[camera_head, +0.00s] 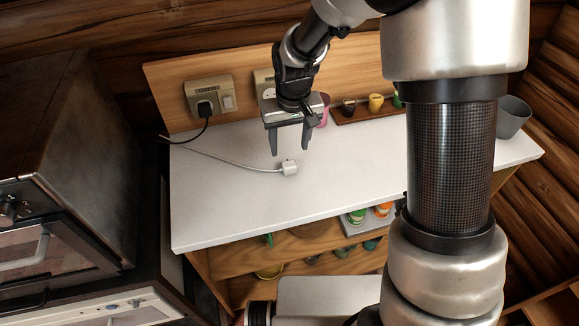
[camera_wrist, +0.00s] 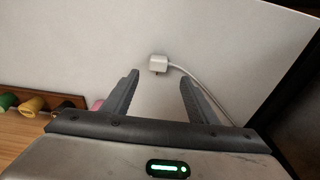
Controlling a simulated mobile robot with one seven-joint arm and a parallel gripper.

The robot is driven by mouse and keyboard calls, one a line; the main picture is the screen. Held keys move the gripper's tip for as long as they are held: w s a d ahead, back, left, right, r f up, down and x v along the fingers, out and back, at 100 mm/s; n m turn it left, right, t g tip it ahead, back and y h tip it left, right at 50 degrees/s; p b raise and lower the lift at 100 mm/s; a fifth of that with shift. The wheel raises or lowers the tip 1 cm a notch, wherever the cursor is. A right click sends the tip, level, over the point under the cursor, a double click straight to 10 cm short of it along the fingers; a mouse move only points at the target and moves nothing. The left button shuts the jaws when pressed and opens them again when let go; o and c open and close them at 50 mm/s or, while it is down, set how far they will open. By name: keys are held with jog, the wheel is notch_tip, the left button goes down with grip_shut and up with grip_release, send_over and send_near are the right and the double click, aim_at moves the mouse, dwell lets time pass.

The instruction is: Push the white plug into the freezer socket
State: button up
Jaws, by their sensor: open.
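The white plug (camera_head: 289,167) lies on the white counter top with its white cord running left to the counter's edge. My gripper (camera_head: 289,153) is open and empty, pointing down above the counter by the plug. In the wrist view the plug (camera_wrist: 158,63) lies beyond the fingertips, between their lines, and apart from them. My gripper also shows in the wrist view (camera_wrist: 159,76). Two beige wall sockets are on the wooden backboard. The left socket (camera_head: 228,87) holds a black plug (camera_head: 204,108). The right socket (camera_head: 264,78) is partly hidden behind my gripper. I cannot read their labels clearly.
The white counter (camera_head: 220,215) is mostly clear. A wooden tray (camera_head: 359,115) with several small cups stands at the back, with a pink item (camera_head: 324,108) beside it. A grey bowl (camera_head: 513,117) is at the right. An oven (camera_head: 60,190) stands at the left.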

aim_at(290, 164)
jog(key=shift+w+f, duration=0.15)
jog(key=shift+f, duration=0.75)
jog(key=shift+w+f, duration=0.1)
jog(key=shift+f, duration=0.8)
jog(key=shift+w+f+p, duration=0.2)
jog(key=shift+f, duration=1.1)
jog(key=shift+w+f+p, duration=0.15)
jog(key=shift+w+f, duration=0.05)
jog(key=shift+f, duration=1.1)
jog(key=shift+c, duration=0.3)
jog(key=c, duration=1)
